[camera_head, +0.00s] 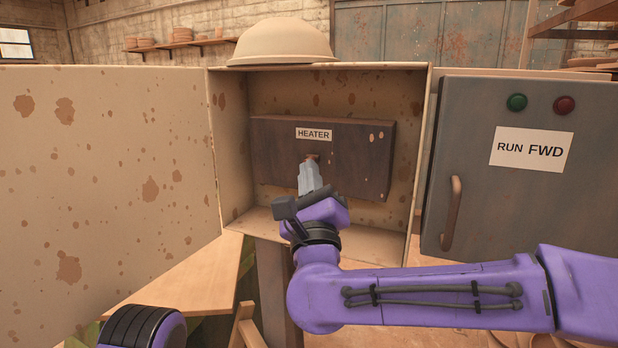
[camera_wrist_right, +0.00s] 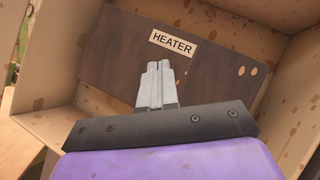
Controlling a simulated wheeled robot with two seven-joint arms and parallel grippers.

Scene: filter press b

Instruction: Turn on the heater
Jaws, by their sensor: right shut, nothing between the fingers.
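The heater panel (camera_head: 355,160) is a dark brown plate with a white label reading HEATER (camera_head: 313,134), inside an open beige box (camera_head: 228,150). In the head view a small reddish-brown switch part (camera_head: 313,156) shows just below the label, at my right gripper's tips. My right gripper (camera_head: 311,168) is shut and empty, its fingers pointing up at the panel. In the right wrist view the panel (camera_wrist_right: 215,85) lies ahead, and the shut fingertips (camera_wrist_right: 158,66) cover the switch area below the label. I cannot tell whether they touch the switch. My left gripper is out of view.
The box's spotted door (camera_head: 110,160) stands open to the left. A beige dome-shaped helmet (camera_head: 283,42) rests on top of the box. On the right is a grey cabinet (camera_head: 490,200) with a handle (camera_head: 452,213), a green button (camera_head: 516,102) and a red button (camera_head: 564,105).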

